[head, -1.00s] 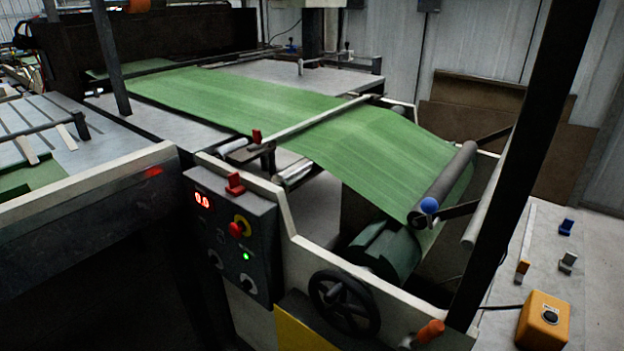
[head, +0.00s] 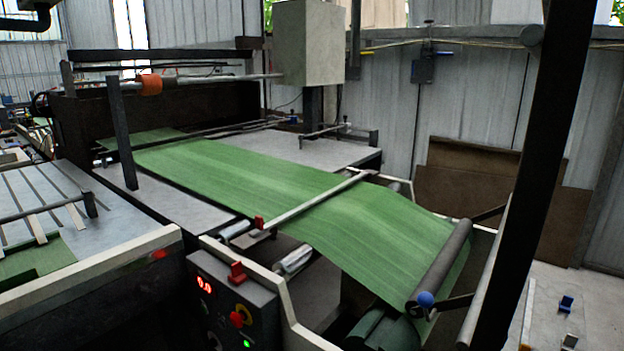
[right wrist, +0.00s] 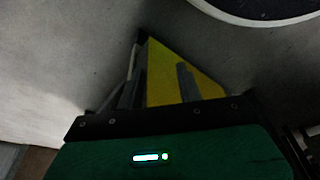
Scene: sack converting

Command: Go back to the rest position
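Neither of my grippers shows in the head view. My left gripper is in neither view.
In the head view a green web (head: 270,195) runs across the machine over a dark roller (head: 440,262). A control panel (head: 222,300) with a red display stands at the near side. A dark post (head: 528,170) rises on the right.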

